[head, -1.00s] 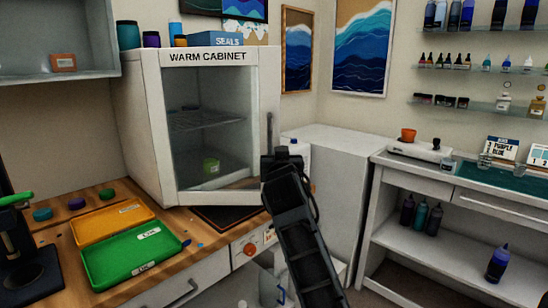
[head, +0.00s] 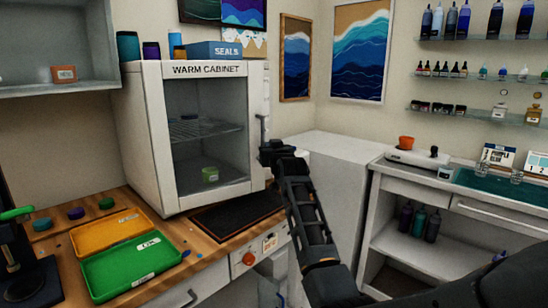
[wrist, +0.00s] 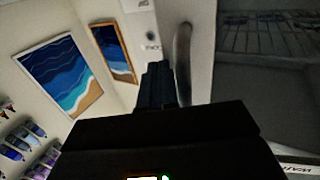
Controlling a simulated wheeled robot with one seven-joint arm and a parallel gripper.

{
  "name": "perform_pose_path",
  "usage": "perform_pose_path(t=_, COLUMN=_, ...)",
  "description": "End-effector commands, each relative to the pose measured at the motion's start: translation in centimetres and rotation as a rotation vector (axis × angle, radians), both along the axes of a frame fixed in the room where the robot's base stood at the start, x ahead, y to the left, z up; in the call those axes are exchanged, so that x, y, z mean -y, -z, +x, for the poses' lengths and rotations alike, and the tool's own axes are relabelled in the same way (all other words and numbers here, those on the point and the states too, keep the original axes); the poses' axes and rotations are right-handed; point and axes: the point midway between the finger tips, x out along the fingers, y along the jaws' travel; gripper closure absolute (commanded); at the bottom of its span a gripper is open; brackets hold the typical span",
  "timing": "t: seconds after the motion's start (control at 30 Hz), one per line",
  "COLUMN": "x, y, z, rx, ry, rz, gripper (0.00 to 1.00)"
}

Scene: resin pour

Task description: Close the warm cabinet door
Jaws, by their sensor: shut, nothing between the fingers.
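The white warm cabinet (head: 140,130) stands on the wooden bench in the head view, with its name across the top front. Its glass door (head: 205,110) looks flush or nearly flush with the front; I cannot tell whether a small gap is left. The upright door handle (head: 262,132) is at the door's right edge and also shows in the wrist view (wrist: 183,55). My gripper (head: 275,150) is shut and empty, at the door's right edge just below the handle. In the wrist view its dark fingers (wrist: 158,85) are beside the handle; contact with the door is unclear.
A green tray (head: 130,272) and an orange tray (head: 105,232) lie on the bench at left. A dark mat (head: 235,212) lies before the cabinet. A green container (head: 210,174) sits inside. A white unit (head: 335,165) stands to the right of the cabinet.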

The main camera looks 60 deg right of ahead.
Motion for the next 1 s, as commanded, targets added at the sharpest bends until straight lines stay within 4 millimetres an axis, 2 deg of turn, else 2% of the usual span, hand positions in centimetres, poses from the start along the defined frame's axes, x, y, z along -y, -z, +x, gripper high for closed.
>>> perform_pose_path(t=0.2, x=1.9, y=0.3, z=2.7, rx=0.001, ry=0.000, rz=-0.001, gripper=1.00)
perform_pose_path(t=0.4, x=2.7, y=0.1, z=4.0, rx=0.000, ry=0.000, rz=0.000, gripper=1.00)
perform_pose_path(t=1.0, x=2.8, y=0.0, z=4.5, rx=0.000, ry=-0.001, rz=0.000, gripper=1.00)
